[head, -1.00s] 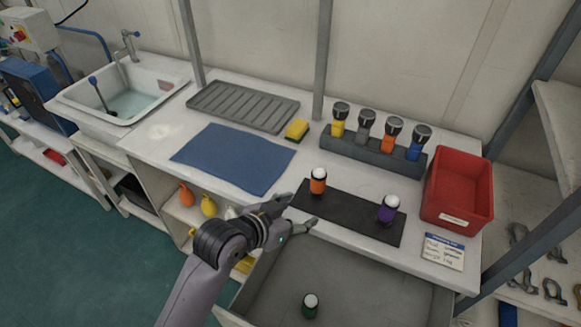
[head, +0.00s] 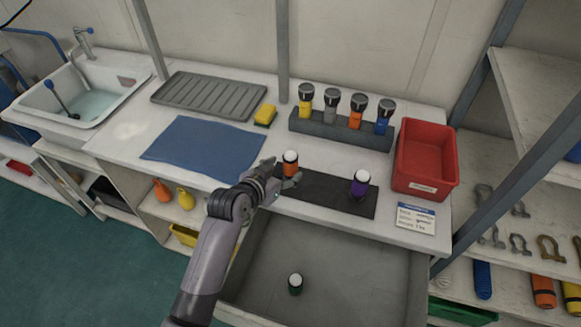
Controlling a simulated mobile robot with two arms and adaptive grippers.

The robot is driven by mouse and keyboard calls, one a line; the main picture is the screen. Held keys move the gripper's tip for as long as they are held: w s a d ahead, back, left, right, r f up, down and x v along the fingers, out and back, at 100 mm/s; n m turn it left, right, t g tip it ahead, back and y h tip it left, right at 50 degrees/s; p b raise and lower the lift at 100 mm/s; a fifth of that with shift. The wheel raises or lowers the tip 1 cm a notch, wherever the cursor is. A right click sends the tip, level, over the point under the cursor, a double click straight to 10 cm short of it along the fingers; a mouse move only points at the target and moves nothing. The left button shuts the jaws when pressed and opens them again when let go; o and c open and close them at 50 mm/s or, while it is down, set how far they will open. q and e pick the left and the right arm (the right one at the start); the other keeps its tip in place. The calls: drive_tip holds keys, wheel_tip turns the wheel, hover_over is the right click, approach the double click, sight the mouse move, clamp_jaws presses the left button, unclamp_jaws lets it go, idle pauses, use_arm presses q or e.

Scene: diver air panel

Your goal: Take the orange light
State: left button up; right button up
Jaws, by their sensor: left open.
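An orange light (head: 290,170) with a white top and dark band stands upright on the black mat (head: 325,190), at its left end. My left gripper (head: 284,173) is open at this light, with one finger on its left and the other in front of its lower part. I cannot tell whether the fingers touch it. A purple light (head: 360,186) with a white top stands at the mat's right end. A torch with an orange body (head: 355,119) stands in the grey rack (head: 338,132) behind. My right gripper is not in view.
The rack also holds yellow, grey and blue torches. A red bin (head: 425,158) and a label card (head: 416,218) are to the right. A dark green light (head: 295,284) stands in the open drawer (head: 340,275) below. A blue cloth (head: 200,147) lies to the left.

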sight(287, 170)
use_arm(q)
drive_tip(key=shift+p+x, duration=0.45)
drive_tip(key=shift+x, duration=2.15)
drive_tip(key=shift+s+f, duration=0.15)
clamp_jaws()
